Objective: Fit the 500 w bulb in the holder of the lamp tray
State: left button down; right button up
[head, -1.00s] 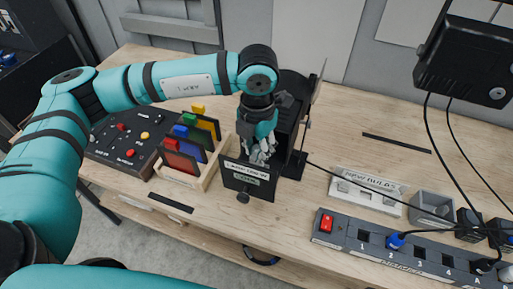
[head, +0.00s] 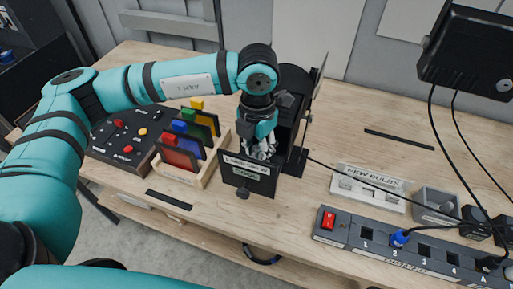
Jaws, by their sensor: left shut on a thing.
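The lamp tray (head: 247,178) is a black box-like drawer with a labelled front plate and a round knob, pulled out of the black lamp housing (head: 293,82). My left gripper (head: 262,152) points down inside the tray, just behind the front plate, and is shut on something. The bulb and the holder cannot be made out, as the gripper and the tray walls hide them. A white rack labelled NEW BULBS (head: 367,187) stands to the right on the table. My right gripper is not in view.
A power strip (head: 400,257) with a red switch and plugs lies at the front right, beside a grey box (head: 435,204). Coloured filters in a wooden rack (head: 192,180) and a control panel (head: 125,140) stand left. A cable crosses the table rightward.

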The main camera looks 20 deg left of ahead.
pick_arm(q)
jog(key=shift+f, duration=0.15)
jog(key=c, duration=1)
grip_release()
